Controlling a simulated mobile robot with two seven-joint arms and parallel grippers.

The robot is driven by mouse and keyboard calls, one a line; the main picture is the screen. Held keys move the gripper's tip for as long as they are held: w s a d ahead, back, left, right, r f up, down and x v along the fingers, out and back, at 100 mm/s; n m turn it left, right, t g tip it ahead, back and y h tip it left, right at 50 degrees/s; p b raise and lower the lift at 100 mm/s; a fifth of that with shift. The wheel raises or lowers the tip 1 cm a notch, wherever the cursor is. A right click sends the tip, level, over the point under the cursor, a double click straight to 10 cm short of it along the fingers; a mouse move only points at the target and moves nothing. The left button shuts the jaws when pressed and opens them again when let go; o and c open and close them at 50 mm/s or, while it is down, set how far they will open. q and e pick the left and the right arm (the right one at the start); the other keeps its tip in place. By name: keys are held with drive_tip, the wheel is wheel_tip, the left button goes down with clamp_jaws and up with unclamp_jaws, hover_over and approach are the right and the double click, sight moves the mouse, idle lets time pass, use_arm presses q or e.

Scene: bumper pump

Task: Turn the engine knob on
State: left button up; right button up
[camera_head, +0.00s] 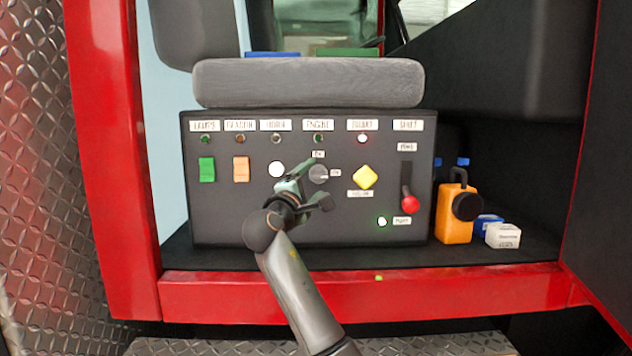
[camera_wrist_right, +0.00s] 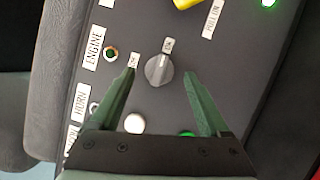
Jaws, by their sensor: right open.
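The engine knob (camera_head: 319,174) is a grey round dial on the dark control panel, below the ENGINE label (camera_head: 318,125). In the right wrist view the knob (camera_wrist_right: 158,70) shows a raised grip with a light mark, turned toward the small label (camera_wrist_right: 168,45) at its upper right; that label's text is too small to read surely. The engine lamp (camera_head: 318,139) looks dark. My right gripper (camera_head: 321,185) is open in front of the panel. In the wrist view its fingers lie either side of the knob, with a gap at each side. My left gripper is out of view.
A white horn button (camera_head: 277,169) sits left of the knob and a yellow diamond-shaped control (camera_head: 365,177) right of it. A red-handled lever (camera_head: 408,203) is farther right. A grey cushion (camera_head: 308,83) overhangs the panel top. An orange jug (camera_head: 454,215) stands beside the panel.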

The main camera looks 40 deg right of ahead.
drive_tip(key=b+v, duration=0.1)
drive_tip(key=v, duration=0.9)
drive_tip(key=shift+b, duration=0.4)
drive_tip(key=shift+a, duration=0.1)
